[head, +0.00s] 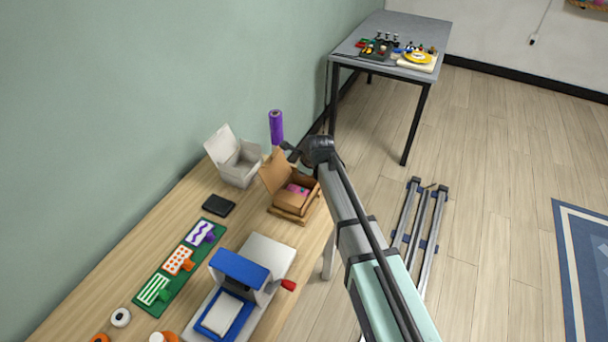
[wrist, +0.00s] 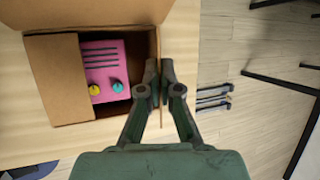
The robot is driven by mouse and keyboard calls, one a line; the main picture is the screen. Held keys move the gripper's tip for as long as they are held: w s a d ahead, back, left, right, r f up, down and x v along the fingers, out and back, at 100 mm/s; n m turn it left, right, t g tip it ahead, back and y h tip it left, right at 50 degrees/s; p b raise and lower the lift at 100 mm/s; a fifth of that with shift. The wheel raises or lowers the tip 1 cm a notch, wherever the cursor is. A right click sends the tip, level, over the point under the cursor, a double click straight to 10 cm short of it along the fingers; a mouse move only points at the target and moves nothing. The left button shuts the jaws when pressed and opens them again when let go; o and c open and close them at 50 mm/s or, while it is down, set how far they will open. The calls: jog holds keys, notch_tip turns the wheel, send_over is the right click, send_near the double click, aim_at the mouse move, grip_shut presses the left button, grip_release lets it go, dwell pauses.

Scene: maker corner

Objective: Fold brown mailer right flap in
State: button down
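The brown mailer (head: 290,208) stands open on the wooden table, its lid (head: 273,172) raised. In the wrist view the mailer (wrist: 110,111) holds a pink item (wrist: 103,70) with dark stripes and a yellow and a teal knob. One side flap (wrist: 55,80) lies folded inward over the left part of the opening. The right flap (wrist: 160,115) stands upright, seen edge-on as a thin brown line. My gripper (wrist: 160,72) has one finger on each side of this flap and appears closed on it. In the head view my arm partly hides the mailer's far right side.
A white open box (head: 236,165) and a purple roll (head: 276,127) stand behind the mailer. A black wallet-like object (head: 218,205) and a blue-and-white press (head: 240,280) with a red handle are nearer.

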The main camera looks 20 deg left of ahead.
aim_at(300, 188)
jog(key=s+f+t+b, duration=0.1)
jog(key=t+b, duration=0.1)
jog(key=b, duration=0.2)
jog(key=s+f+n+t+b, duration=0.1)
jog(key=t+b, duration=0.1)
jog(key=b, duration=0.3)
jog(key=shift+a, duration=0.1)
jog(key=t+b, duration=0.1)
jog(key=b, duration=0.4)
jog(key=f+t+b, duration=0.1)
jog(key=b, duration=0.3)
jog(key=shift+s+n+t+b, duration=0.25)
jog(key=shift+n+t+b, duration=0.05)
jog(key=shift+t+b, duration=0.1)
jog(key=t+b, duration=0.1)
jog(key=b, duration=0.4)
jog(key=shift+s, duration=0.1)
jog(key=shift+t+b, duration=0.3)
jog(key=shift+b, duration=0.4)
jog(key=shift+r+n+t+b, duration=0.2)
jog(key=shift+n+t+b, duration=0.1)
jog(key=shift+b, duration=0.55)
jog(key=c, duration=1.4)
grip_release()
jog(key=shift+r+p, duration=0.3)
jog(key=shift+p, duration=0.95)
